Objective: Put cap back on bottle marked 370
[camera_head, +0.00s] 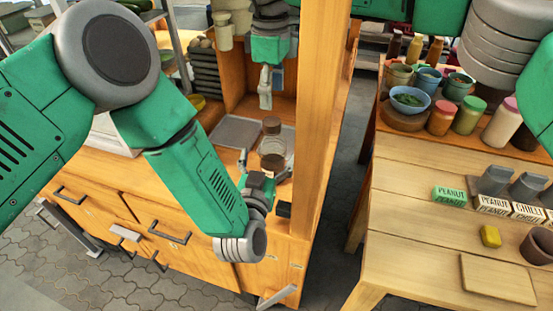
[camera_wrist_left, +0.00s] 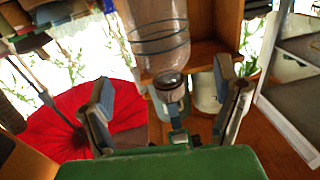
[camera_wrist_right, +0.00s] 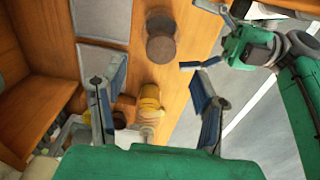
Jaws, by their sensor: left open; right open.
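No number is readable. My left gripper (camera_head: 264,166) is open, in front of the bottle, its fingers near the bottle's sides. In the left wrist view a clear banded bottle (camera_wrist_left: 160,30) shows between the fingers (camera_wrist_left: 163,78). My right gripper (camera_head: 265,97) is open and empty above and behind the bottle. The right wrist view shows a brown round item (camera_wrist_right: 160,45) ahead of the fingers (camera_wrist_right: 160,70).
A yellow item (camera_wrist_right: 150,103) lies in line between the right fingers; its distance is unclear. A grey tray (camera_head: 236,132) lies left of the bottle. A wooden post (camera_head: 316,120) stands close on the right. A separate table (camera_head: 400,230) holds jars, bowls and small boxes.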

